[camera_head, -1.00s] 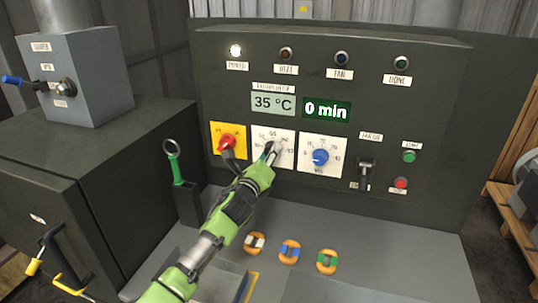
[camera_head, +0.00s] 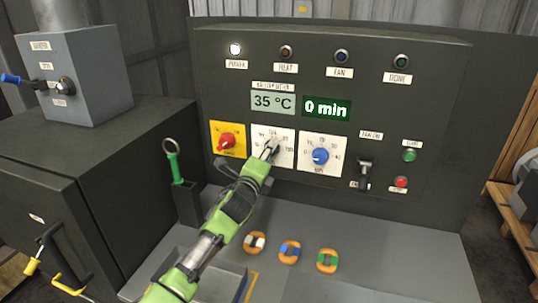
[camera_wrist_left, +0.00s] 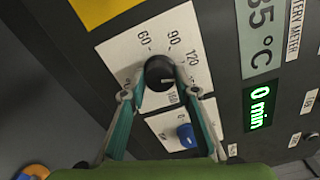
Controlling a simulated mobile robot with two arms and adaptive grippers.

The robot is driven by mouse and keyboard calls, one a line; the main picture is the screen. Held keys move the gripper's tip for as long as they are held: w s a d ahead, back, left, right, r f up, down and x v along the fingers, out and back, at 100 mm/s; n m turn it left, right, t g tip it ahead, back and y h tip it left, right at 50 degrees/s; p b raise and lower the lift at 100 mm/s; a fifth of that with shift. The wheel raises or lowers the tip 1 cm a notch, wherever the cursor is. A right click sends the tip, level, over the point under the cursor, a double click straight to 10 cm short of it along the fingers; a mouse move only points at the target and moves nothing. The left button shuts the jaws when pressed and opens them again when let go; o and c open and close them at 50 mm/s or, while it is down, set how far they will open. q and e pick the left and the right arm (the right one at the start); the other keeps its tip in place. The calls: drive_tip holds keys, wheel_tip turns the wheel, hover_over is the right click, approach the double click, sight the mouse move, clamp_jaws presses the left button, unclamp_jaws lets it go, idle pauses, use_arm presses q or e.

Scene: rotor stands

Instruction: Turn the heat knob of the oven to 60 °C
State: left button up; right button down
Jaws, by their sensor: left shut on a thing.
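The heat knob (camera_wrist_left: 158,72) is dark and round, on a white dial plate (camera_head: 287,148) in the middle of the oven's panel. In the left wrist view, the numbers 60, 90, 120 and 160 show around it. A pale mark on the knob points towards the 120–160 side, away from 60. My left gripper (camera_head: 268,151) is shut on this knob, with a fingertip on either side of it; it also shows in the left wrist view (camera_wrist_left: 160,88). In the head view the fingers hide much of the knob. My right gripper is out of view.
A red knob (camera_head: 227,142) on a yellow plate is left of the dial, and a blue knob (camera_head: 320,156) is right of it. A grey display (camera_head: 273,103) reads 35 °C; a green display (camera_head: 326,109) reads 0 min. A lever and two buttons are farther right.

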use_arm(q)
drive_tip(key=n+b, duration=0.1)
drive_tip(key=n, duration=2)
drive_tip(key=shift+f+b, duration=0.1)
drive_tip(key=shift+b, duration=0.2)
drive_tip(key=shift+n, duration=0.5)
drive_tip(key=o, duration=1.1)
drive_tip(key=shift+a, duration=0.1)
